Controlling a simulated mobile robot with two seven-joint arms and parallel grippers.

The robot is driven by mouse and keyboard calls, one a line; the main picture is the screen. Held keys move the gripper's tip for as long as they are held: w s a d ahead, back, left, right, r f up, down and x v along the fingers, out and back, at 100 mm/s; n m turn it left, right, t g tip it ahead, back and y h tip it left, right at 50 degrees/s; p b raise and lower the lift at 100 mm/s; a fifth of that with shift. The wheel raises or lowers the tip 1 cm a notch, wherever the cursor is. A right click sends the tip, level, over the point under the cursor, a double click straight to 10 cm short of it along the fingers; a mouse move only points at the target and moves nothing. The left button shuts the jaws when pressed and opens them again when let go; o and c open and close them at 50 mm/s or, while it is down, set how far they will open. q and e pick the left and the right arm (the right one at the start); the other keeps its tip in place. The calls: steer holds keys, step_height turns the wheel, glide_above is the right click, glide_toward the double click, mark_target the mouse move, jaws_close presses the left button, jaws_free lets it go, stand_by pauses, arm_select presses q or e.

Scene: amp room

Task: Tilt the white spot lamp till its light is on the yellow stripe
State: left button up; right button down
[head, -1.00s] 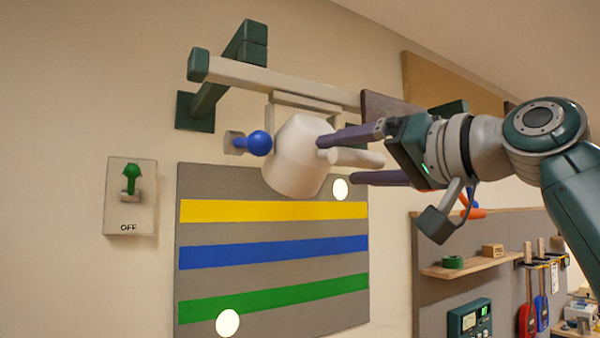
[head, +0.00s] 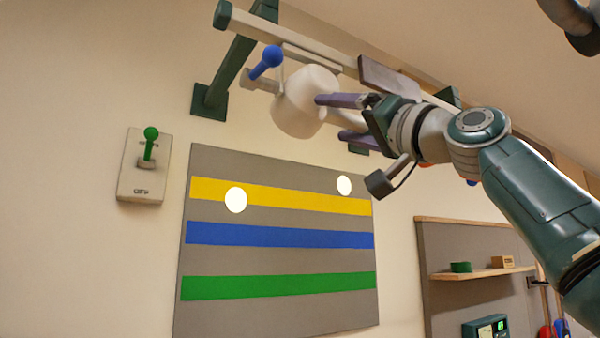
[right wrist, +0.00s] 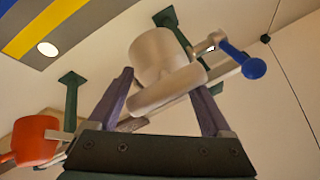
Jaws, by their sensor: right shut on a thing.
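The white spot lamp (head: 298,108) hangs from a pale rail, and its body and stub handle also show in the right wrist view (right wrist: 158,55). My right gripper (head: 331,117) is shut on the lamp's handle, with one finger on each side of it (right wrist: 165,90). On the grey wall board, the yellow stripe (head: 285,196) runs above a blue and a green one. A left light spot (head: 236,200) lies mostly on the yellow stripe and reaches over its lower edge onto grey. My left gripper is not identifiable.
A second light spot (head: 344,185) sits at the yellow stripe's upper edge. A blue ball-ended lever (head: 266,62) is beside the lamp. A green wall switch (head: 150,150) is at left. An orange lamp (right wrist: 35,138) hangs nearby. A shelf (head: 482,272) is at lower right.

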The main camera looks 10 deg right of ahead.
arm_select(q)
steer(key=shift+w+f, duration=0.1)
steer(key=shift+f, duration=0.25)
arm_select(e)
steer(key=shift+w+f, duration=0.2)
steer(key=shift+f, duration=0.05)
jaws_free()
